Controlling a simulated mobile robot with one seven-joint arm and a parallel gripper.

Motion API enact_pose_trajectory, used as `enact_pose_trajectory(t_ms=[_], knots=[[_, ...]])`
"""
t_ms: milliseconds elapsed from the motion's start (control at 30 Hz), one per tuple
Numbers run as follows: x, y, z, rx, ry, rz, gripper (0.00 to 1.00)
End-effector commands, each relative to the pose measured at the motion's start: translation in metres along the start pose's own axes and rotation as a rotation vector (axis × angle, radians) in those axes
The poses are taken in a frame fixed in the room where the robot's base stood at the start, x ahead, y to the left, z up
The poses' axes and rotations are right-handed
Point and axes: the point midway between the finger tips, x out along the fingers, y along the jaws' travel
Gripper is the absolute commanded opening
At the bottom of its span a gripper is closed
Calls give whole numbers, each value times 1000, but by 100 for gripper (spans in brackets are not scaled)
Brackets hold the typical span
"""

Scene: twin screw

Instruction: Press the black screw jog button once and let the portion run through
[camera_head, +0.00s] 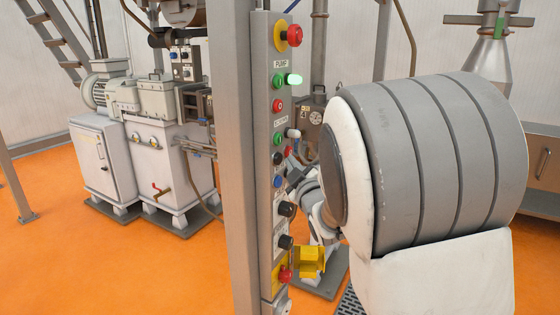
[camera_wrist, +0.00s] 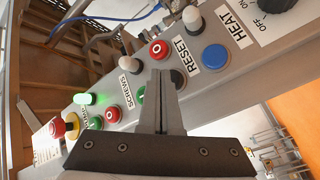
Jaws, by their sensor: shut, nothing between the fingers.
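The black screw jog button (camera_head: 277,158) sits on the grey control panel (camera_head: 265,235), below the green screws button (camera_head: 278,139). In the wrist view the black button (camera_wrist: 179,78) shows just right of my fingertips, partly hidden by them. My gripper (camera_wrist: 162,73) is shut and empty, its fingers pointing at the panel between the green screws button (camera_wrist: 141,93) and the black one. I cannot tell whether the tips touch the panel. In the head view my arm hides most of the gripper.
A red screws button (camera_wrist: 157,50) and a blue reset button (camera_wrist: 214,57) sit close by. The green pump lamp (camera_head: 293,79) is lit. Red emergency stops (camera_head: 295,36) sit at the panel's top and bottom, with a yellow guard (camera_head: 310,261) low down. A grey post (camera_head: 233,150) stands left.

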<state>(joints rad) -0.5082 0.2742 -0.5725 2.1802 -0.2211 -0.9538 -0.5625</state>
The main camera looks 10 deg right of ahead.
Motion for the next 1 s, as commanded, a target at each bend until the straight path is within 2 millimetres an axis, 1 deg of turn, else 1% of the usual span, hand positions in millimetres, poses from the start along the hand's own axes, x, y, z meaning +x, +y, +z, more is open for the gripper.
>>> enact_pose_trajectory(t_ms=[167,600,1000], knots=[[-4,3,4,1,-2,3,0],[-32,24,25,0,-1,2,0],[-35,26,26,0,-1,0,0]])
